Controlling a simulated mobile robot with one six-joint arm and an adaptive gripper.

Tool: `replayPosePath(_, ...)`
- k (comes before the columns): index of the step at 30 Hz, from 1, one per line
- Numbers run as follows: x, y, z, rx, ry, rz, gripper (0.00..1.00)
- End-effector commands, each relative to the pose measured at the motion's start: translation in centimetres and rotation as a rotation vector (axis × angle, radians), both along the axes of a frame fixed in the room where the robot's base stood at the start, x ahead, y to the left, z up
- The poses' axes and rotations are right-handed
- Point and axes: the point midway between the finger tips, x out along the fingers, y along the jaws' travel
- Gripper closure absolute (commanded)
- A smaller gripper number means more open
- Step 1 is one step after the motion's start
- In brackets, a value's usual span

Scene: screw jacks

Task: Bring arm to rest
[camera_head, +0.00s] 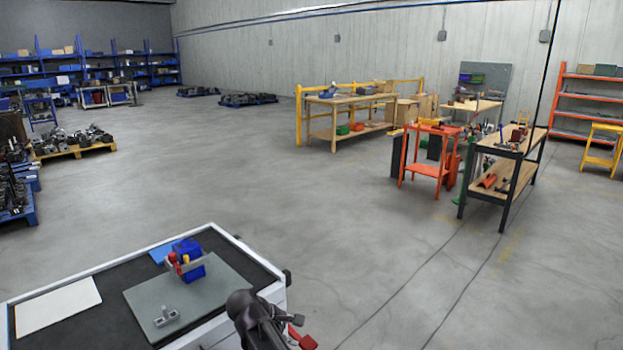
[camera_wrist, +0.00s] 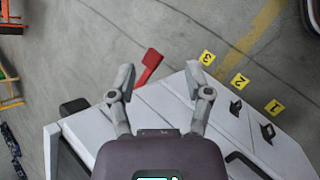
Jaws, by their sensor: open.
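My gripper (camera_wrist: 158,78) is open in the wrist view, its two grey fingers spread apart with nothing between them. It hangs over the edge of a white cart body, with a red lever-like part (camera_wrist: 148,66) showing beyond and between the fingers. In the head view my dark arm (camera_head: 255,315) is at the bottom middle, just off the right edge of the white-rimmed worktop (camera_head: 60,265). The fingertips cannot be made out clearly there.
Yellow tags (camera_wrist: 242,81) numbered 1 to 3 show beside black handles. Open floor surrounds; benches (camera_head: 505,165) stand far right.

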Motion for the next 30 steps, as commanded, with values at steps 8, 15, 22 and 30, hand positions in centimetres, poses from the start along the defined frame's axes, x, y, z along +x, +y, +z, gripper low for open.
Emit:
replayPosePath(8,-1.4,-7.2,-1.9,0.201,-0.027,-0.272,0.35)
replayPosePath(15,-3.2,-12.2,-3.2,0.365,-0.056,-0.518,0.35)
replayPosePath(22,-5.2,-16.3,-4.1,0.516,-0.086,-0.763,0.35)
replayPosePath(30,-7.3,-19.6,-4.5,0.658,-0.115,-1.014,0.35)
